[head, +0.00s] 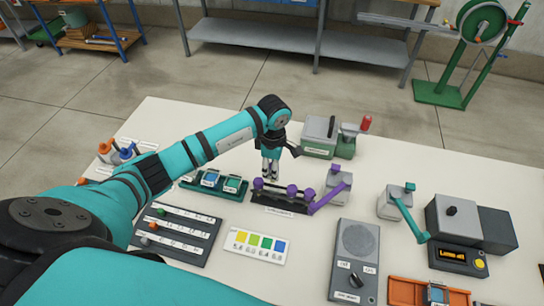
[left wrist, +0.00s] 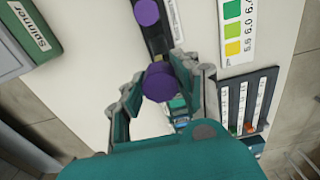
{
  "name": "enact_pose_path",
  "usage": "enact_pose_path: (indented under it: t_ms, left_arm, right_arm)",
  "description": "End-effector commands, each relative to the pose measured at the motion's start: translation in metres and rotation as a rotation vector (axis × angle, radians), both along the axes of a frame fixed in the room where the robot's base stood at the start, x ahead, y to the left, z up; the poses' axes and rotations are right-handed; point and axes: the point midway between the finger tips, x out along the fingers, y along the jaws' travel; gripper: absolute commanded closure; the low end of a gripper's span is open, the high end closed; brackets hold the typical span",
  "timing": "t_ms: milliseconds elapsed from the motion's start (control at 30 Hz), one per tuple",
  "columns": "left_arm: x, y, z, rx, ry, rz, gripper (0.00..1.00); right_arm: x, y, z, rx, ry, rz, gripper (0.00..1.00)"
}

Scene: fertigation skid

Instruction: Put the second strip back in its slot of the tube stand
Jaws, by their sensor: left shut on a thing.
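My left gripper (head: 270,172) reaches down over the left end of a black rail (head: 280,206) that carries purple knobs (head: 292,190). In the left wrist view its fingers are closed around a purple knob (left wrist: 160,83), with another purple knob (left wrist: 147,12) farther along. I cannot tell whether the held knob is attached to the rail. I cannot pick out a strip for certain in either view. A holder with upright orange and blue pieces (head: 121,154) stands at the table's far left; I cannot tell if it is the tube stand. My right gripper is not in view.
A colour card (head: 256,242) lies in front of the rail, beside a dark slider panel (head: 178,235). A teal tray (head: 216,187) is left of the rail. A purple lever (head: 326,198) stands to its right. A green-and-grey spinner (head: 328,140) stands behind.

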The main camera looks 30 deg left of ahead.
Motion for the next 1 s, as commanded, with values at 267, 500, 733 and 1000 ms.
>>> enact_pose_path:
  t_ms: [267, 500, 733, 1000]
  left_arm:
    - [-0.003, 0.0, -0.007, 0.002, 0.001, 0.026, 0.9]
    - [-0.003, -0.001, -0.026, -0.001, 0.002, 0.024, 0.91]
    - [-0.003, 0.001, -0.05, 0.002, -0.001, 0.024, 0.91]
    - [-0.003, 0.001, -0.077, 0.002, 0.0, 0.025, 0.91]
  right_arm:
    - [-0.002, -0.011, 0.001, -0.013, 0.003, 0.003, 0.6]
    - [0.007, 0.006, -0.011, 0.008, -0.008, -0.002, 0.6]
    - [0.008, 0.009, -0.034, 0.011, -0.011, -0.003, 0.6]
    - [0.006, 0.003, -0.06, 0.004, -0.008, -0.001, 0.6]
